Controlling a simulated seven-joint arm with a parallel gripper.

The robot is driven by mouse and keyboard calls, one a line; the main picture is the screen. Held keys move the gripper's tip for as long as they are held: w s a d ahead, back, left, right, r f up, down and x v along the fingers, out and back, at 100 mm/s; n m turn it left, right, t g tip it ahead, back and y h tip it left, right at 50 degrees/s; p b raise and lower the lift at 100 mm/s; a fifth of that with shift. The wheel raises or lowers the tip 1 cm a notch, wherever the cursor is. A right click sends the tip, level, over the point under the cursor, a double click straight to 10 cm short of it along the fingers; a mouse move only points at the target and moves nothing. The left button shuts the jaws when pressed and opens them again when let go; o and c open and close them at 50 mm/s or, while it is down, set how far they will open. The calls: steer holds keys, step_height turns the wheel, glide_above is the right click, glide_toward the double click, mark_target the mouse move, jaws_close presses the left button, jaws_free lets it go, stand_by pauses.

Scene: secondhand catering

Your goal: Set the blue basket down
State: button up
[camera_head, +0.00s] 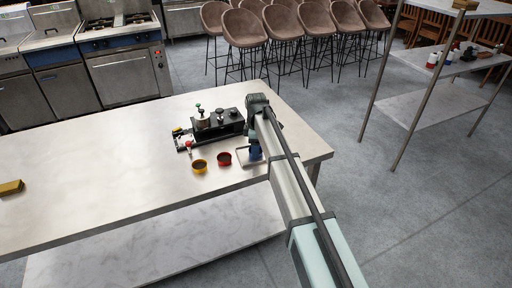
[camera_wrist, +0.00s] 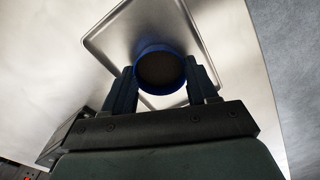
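The blue basket is a small round cup with a blue rim and a dark inside. In the wrist view the blue basket (camera_wrist: 160,88) sits between the two fingers of my gripper (camera_wrist: 160,68), which touch its sides. In the head view the blue basket (camera_head: 255,154) shows small below my wrist, partly hidden by my arm. A shallow metal tray (camera_wrist: 112,38) lies under it; the tray (camera_head: 245,163) is near the table's right end. I cannot tell whether the basket touches the tray or hangs just above it.
A red basket (camera_head: 225,159) and a yellow basket (camera_head: 199,166) stand left of the tray. A black appliance (camera_head: 222,128) with metal parts is behind them. A golden block (camera_head: 11,187) lies at the far left. The table (camera_head: 110,185) between is clear.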

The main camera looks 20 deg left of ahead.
steer(key=o, duration=0.5)
steer(key=shift+c, duration=0.2)
step_height(320, 180, up, 12)
steer(key=shift+r, duration=0.15)
stand_by(0.6)
